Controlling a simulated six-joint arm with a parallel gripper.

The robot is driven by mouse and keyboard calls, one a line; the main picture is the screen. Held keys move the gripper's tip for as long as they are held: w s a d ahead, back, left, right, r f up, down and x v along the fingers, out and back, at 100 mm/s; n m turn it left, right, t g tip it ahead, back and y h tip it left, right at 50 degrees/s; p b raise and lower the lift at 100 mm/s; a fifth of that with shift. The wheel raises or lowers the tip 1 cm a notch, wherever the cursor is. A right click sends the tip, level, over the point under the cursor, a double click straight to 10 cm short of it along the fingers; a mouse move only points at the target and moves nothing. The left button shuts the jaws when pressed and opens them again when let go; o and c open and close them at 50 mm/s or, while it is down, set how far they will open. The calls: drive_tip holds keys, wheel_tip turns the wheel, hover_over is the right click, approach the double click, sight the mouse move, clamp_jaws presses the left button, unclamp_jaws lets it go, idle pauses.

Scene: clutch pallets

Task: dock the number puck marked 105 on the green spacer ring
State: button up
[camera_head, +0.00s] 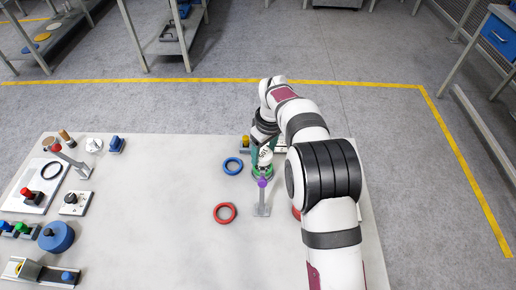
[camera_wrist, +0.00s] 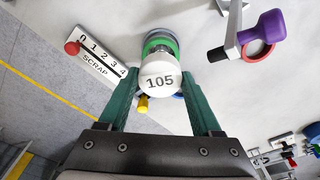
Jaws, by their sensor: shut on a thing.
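My gripper (camera_head: 264,152) is over the right part of the white table. In the wrist view its two green fingers (camera_wrist: 161,84) are shut on the white number puck marked 105 (camera_wrist: 159,82), one finger at each side. The puck's marked face also shows in the head view (camera_head: 265,155). The green spacer ring (camera_head: 262,174) lies just below the puck in the head view, partly hidden. In the wrist view the green ring (camera_wrist: 171,42) shows behind the puck. I cannot tell whether puck and ring touch.
A lever with a purple knob (camera_head: 262,183) stands close in front of the green ring. A blue ring (camera_head: 233,166) and a red ring (camera_head: 225,213) lie to the left. A scrap counter (camera_wrist: 98,57) with a red knob is nearby. The table's middle is clear.

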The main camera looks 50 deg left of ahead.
sight(264, 155)
drive_tip(key=shift+f, duration=1.35)
drive_tip(key=shift+f, duration=0.55)
drive_tip(key=o, duration=1)
drive_tip(key=shift+r, duration=0.1)
drive_tip(key=r, duration=0.3)
drive_tip(key=d+r, duration=0.1)
drive_tip(key=r, duration=0.6)
drive_tip(key=shift+d+r, duration=0.15)
drive_tip(key=shift+r, duration=0.2)
